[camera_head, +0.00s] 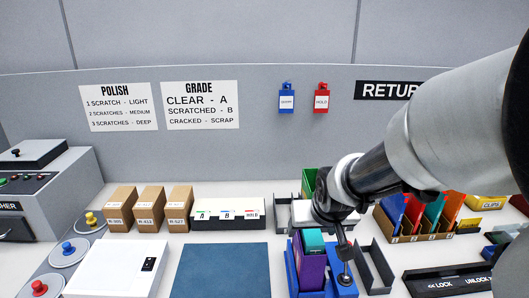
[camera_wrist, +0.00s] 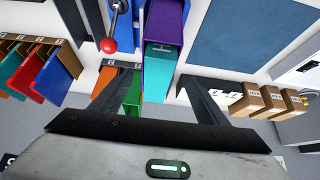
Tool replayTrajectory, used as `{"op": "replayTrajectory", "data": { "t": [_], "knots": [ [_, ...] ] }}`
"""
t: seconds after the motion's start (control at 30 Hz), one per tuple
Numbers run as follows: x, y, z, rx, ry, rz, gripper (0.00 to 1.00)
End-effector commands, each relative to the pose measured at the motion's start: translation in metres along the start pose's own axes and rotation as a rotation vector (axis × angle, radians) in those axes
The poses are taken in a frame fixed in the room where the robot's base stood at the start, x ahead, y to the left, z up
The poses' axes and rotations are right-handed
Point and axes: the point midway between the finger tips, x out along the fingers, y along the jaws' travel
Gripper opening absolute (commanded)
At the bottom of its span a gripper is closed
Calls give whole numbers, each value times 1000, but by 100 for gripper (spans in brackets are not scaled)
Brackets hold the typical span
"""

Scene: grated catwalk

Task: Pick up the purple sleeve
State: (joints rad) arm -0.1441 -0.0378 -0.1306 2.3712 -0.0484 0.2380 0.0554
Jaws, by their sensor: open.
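The purple sleeve (camera_head: 312,270) stands in a blue fixture (camera_head: 342,291) at the lower middle of the head view. A teal piece (camera_head: 313,241) sticks out of its top. In the wrist view the purple sleeve (camera_wrist: 160,28) and the teal piece (camera_wrist: 160,58) lie ahead, roughly between the finger lines. My gripper (camera_wrist: 157,76) is open and empty, apart from the sleeve. In the head view my gripper (camera_head: 335,212) is above and slightly right of the sleeve, and its fingers are hard to make out.
A lever with a red ball (camera_wrist: 108,45) rises beside the sleeve. A dark tray (camera_head: 373,268) lies right of the fixture, and a blue mat (camera_head: 222,270) left. Colored sleeves (camera_head: 412,215) stand in a rack at right. Brown boxes (camera_head: 150,208) stand at back left.

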Motion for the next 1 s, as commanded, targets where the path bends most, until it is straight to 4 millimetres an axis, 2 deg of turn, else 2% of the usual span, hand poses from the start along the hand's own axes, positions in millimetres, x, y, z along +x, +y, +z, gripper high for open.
{"op": "replayTrajectory", "data": {
  "t": [0.1, 0.27, 0.5, 0.6, 0.87, 0.9, 1.0],
  "knots": [
    [15, 0, 0, 1, -1, 0, 68],
    [24, 1, 0, 1, 0, 0, 68],
    [59, 4, -2, 2, -3, 1, 68],
    [68, 4, -3, 1, -1, 1, 68],
    [71, 3, -4, 0, 1, 0, 68],
    [71, 3, -4, 0, 1, 0, 66],
    [71, 3, -4, 0, 1, 0, 49]
  ]
}}
